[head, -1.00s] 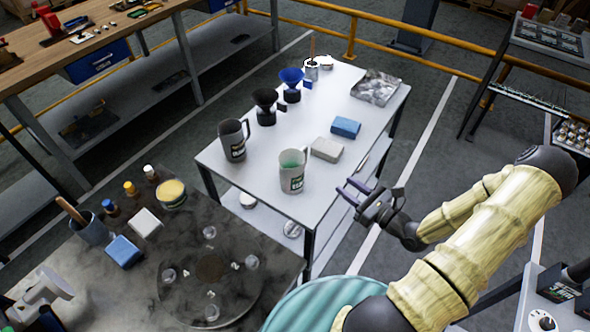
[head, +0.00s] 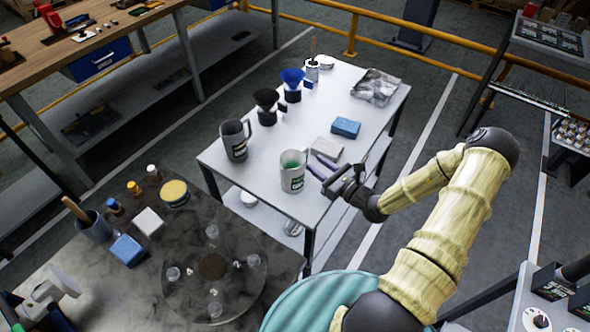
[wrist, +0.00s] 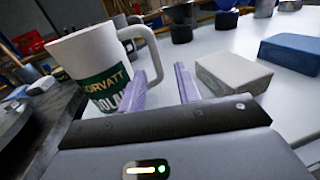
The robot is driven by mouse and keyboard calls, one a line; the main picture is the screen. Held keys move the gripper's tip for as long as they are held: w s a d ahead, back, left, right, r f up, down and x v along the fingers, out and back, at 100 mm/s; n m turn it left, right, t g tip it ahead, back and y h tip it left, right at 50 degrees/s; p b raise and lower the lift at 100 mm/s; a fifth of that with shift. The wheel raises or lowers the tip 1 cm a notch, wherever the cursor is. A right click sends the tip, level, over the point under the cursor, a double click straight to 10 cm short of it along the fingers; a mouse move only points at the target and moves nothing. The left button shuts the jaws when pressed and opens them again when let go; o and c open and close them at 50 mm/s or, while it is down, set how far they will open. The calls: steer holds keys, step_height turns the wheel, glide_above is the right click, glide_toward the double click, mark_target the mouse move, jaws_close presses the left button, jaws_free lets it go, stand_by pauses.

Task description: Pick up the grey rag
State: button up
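The grey rag (head: 327,148), a pale folded block, lies on the white table near its right edge. In the wrist view the grey rag (wrist: 232,74) sits just right of my right finger. My gripper (head: 322,166) is at the table's near right edge, on the near side of the rag. In the wrist view my gripper (wrist: 160,72) has its two purple fingers apart with nothing between them. A white mug (wrist: 92,68) with a green label stands close by the left finger; I cannot tell whether they touch.
A blue folded block (head: 345,127) lies just behind the rag. The white mug (head: 292,172), a dark grey jug (head: 235,140) and black and blue funnels (head: 291,80) stand on the white table (head: 262,166).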

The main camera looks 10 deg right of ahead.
mark_target(307, 158)
steer(key=x, duration=0.1)
steer(key=p+x, duration=0.1)
steer(key=x, duration=0.2)
steer(key=shift+w+a+r+p, duration=0.15)
steer(key=shift+a+r+p, duration=0.2)
steer(key=shift+a, duration=0.1)
steer(key=shift+w+a, duration=0.1)
steer(key=shift+w, duration=0.15)
jaws_close()
